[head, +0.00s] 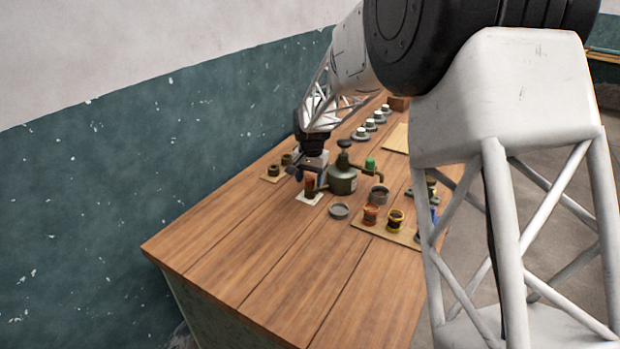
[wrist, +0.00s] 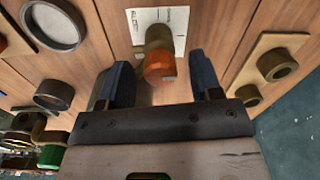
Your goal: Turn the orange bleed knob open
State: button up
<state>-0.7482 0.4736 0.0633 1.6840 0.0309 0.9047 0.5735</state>
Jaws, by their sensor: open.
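The orange bleed knob (wrist: 160,65) sits at the end of a dark brass post over a white printed card (wrist: 180,17). In the head view the knob (head: 309,181) shows small beneath my gripper. My gripper (wrist: 162,76) is open, with one dark blue finger on each side of the knob in the wrist view. Gaps show between the knob and both fingers there, and I see no contact. I cannot tell how deep the knob sits between the fingers. In the head view my gripper (head: 308,175) partly covers the post and card.
A grey-green vessel (head: 342,181) with a green cap (head: 371,163) beside it stands just right of my gripper. A shallow grey dish (head: 339,210) and a board (head: 385,232) with orange and yellow cups lie nearer. The wooden tabletop (head: 270,262) is clear toward the front left.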

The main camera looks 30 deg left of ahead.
jog(key=c, duration=0.9)
jog(key=shift+n, duration=0.4)
jog(key=n, duration=0.8)
jog(key=shift+n, duration=0.3)
jog(key=n, duration=0.4)
jog(key=shift+a+n, duration=0.1)
jog(key=shift+n, duration=0.2)
jog(key=shift+r+n, duration=0.1)
jog(key=shift+n, duration=1.9)
